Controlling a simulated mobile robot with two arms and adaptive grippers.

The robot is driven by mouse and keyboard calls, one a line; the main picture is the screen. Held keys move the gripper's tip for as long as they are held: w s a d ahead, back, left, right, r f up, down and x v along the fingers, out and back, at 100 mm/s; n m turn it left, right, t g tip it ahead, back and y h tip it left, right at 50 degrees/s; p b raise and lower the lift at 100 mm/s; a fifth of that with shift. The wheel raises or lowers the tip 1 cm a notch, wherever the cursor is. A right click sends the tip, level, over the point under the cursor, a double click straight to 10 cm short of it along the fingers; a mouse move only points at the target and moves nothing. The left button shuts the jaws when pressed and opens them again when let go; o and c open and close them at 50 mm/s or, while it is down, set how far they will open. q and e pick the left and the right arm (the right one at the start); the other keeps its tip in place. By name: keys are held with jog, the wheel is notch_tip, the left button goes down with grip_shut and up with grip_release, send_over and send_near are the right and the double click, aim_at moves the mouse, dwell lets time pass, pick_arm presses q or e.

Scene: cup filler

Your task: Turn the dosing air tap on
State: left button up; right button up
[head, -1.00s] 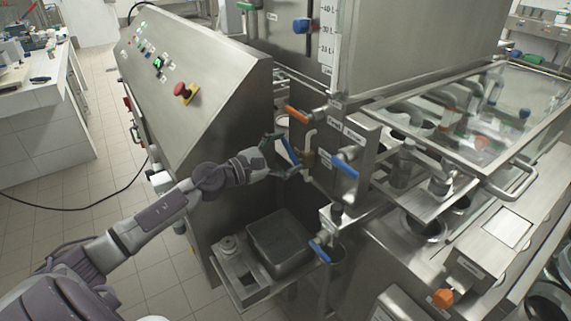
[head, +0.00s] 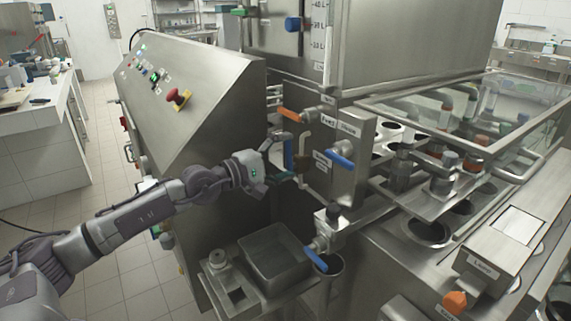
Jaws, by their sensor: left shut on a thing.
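My left gripper (head: 282,157) comes in from the left and is shut on a blue tap lever (head: 289,150) at the left side of the steel valve panel (head: 353,185). The lever stands about upright between the fingers, which partly hide it. Its own label cannot be read from here, so I cannot tell for sure that it is the dosing air tap. My right gripper is not in view.
An orange-handled tap (head: 289,114) sits just above the gripper. Another blue lever (head: 340,158) is on the panel front, and a lower one (head: 316,259) hangs near a steel tray (head: 274,255). The sloped control cabinet (head: 190,130) stands close behind my arm.

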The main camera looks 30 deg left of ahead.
pick_arm(q)
jog(key=shift+d+f+m+b, duration=0.15)
jog(key=shift+m+b, duration=0.2)
jog(key=shift+m, duration=0.25)
jog(key=shift+s, duration=0.1)
jog(key=o, duration=1.4)
jog(key=shift+s, duration=0.1)
jog(key=v, duration=1.1)
jog(key=shift+s, duration=0.35)
